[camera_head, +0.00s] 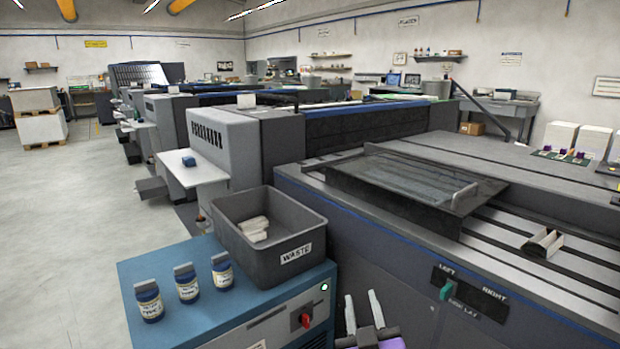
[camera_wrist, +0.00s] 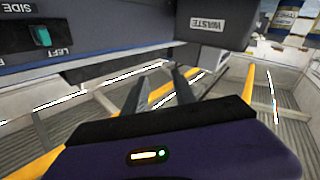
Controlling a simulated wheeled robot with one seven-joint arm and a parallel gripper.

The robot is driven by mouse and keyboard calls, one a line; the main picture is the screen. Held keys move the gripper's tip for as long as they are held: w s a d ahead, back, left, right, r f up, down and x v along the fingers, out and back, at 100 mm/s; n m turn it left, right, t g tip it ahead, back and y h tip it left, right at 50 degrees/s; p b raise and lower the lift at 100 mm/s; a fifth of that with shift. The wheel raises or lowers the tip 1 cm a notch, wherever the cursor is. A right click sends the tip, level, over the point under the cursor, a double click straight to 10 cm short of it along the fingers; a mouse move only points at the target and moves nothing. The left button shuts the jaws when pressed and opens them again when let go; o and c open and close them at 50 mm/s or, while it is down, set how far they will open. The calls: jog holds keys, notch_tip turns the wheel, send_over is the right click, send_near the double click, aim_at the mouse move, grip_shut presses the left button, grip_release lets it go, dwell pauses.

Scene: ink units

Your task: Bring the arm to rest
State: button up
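My gripper (camera_head: 362,304) shows at the bottom of the head view, in front of the press and right of the blue cabinet. Its two fingers stand apart with nothing between them. Most of the arm is out of view.
A grey waste bin (camera_head: 285,270) holding pale items stands on a blue cabinet (camera_head: 225,322) beside several labelled bottles (camera_head: 187,285). The press (camera_head: 400,290) has a green left-right switch (camera_head: 446,290). Open floor (camera_head: 60,220) lies at left.

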jog(key=s+d+f+m+g, duration=0.1)
jog(key=s+d+f, duration=0.15)
jog(key=s, duration=1.35)
jog(key=s+d+f+m+g, duration=0.15)
jog(key=s+d, duration=0.25)
jog(key=s, duration=1.1)
jog(key=s+d+f+m+g, duration=0.1)
jog(key=s+d+f, duration=0.2)
jog(key=s, duration=1.3)
notch_tip(320, 180, up, 21)
jog(key=p, duration=2.1)
jog(key=shift+s+d+f, duration=0.15)
jog(key=shift+s, duration=0.05)
